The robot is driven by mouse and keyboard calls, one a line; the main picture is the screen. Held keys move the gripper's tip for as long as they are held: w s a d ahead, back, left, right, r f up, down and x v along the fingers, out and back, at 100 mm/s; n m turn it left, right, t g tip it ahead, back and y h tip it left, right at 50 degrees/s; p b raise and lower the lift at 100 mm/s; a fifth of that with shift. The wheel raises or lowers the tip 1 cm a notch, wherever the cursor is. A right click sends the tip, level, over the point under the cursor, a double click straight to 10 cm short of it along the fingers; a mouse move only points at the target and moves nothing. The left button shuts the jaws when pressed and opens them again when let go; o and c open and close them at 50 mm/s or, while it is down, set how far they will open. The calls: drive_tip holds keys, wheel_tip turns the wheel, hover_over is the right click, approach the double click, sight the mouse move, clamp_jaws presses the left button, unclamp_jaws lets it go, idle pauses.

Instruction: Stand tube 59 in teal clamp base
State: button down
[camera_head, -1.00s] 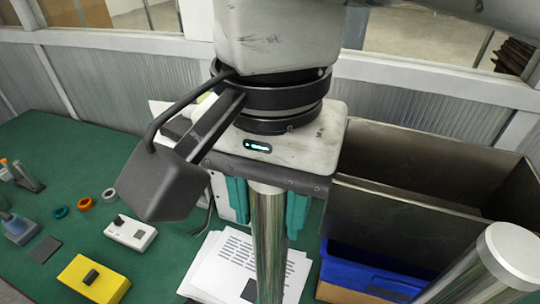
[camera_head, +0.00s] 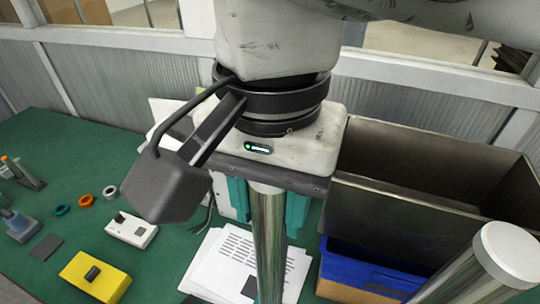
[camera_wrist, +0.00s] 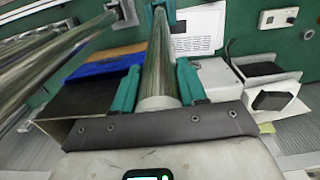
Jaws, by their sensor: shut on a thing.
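A shiny metal tube (camera_head: 268,245) hangs upright below my gripper (camera_head: 268,200), between its teal fingers. The wrist view also shows the tube (camera_wrist: 159,65), its pale near end between the fingers of my gripper (camera_wrist: 157,85), which is shut on it. No number is readable on it. A teal piece (camera_wrist: 165,10) at the tube's far end looks like the teal clamp base; I cannot tell whether the tube is seated in it. The tube's lower end is outside the head view.
A second metal tube with a pale cap (camera_head: 508,254) stands close on the right. Behind it are an open metal bin (camera_head: 385,205) and a blue bin (camera_head: 365,270). Printed sheets (camera_head: 222,265) lie beside the held tube. A yellow box (camera_head: 95,277) is at left.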

drive_tip(key=shift+f+b, duration=0.3)
drive_tip(key=shift+f, duration=0.2)
drive_tip(key=c, duration=0.9)
unclamp_jaws()
drive_tip(key=shift+r, duration=0.1)
wheel_tip(320, 180, up, 8)
drive_tip(key=p, duration=0.8)
drive_tip(key=shift+r, duration=0.2)
drive_tip(key=shift+r+p, duration=0.4)
drive_tip(key=shift+r, duration=0.75)
